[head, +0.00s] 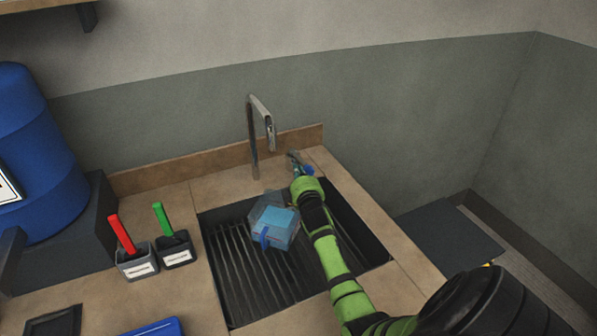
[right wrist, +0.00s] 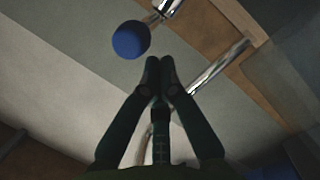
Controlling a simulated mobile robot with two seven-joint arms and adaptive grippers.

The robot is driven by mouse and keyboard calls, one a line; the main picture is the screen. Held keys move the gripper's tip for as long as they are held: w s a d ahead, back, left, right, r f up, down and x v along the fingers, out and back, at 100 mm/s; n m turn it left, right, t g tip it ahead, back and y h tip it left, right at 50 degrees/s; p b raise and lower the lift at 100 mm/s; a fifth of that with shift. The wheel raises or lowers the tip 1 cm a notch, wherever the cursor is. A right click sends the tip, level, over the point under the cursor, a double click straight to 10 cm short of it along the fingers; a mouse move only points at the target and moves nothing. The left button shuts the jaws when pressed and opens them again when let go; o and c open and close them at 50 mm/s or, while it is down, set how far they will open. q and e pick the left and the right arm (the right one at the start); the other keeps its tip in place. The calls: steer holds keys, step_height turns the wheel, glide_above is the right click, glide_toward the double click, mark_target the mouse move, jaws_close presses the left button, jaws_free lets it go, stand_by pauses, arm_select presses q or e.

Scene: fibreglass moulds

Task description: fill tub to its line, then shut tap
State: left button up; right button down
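A see-through tub (head: 288,240) with light blue contents and a darker blue strip on its side sits on the ribbed floor of the sink. Its fill line is too small to make out. The chrome tap (head: 254,135) rises behind it, with its spout end above and behind the tub; I cannot make out a stream. My right gripper (head: 298,163) is at the back right of the sink, near the tap's blue knob (right wrist: 131,40). In the right wrist view its fingertips (right wrist: 160,64) are together and empty, with the knob apart from them, up and left. My left gripper is out of view.
The dark sink (head: 224,262) is set into a tan counter (head: 185,215). Left of it stand two small grey holders with a red-handled tool (head: 122,234) and a green-handled tool (head: 162,218). A blue drum (head: 40,160) stands at far left. My right arm crosses the sink's right side.

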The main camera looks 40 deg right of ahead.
mark_target(312, 169)
steer(key=d, duration=0.1)
steer(key=s+d, duration=0.2)
steer(key=d, duration=0.1)
steer(key=shift+w, duration=0.1)
steer(key=shift+a, duration=0.1)
steer(key=shift+p, duration=0.3)
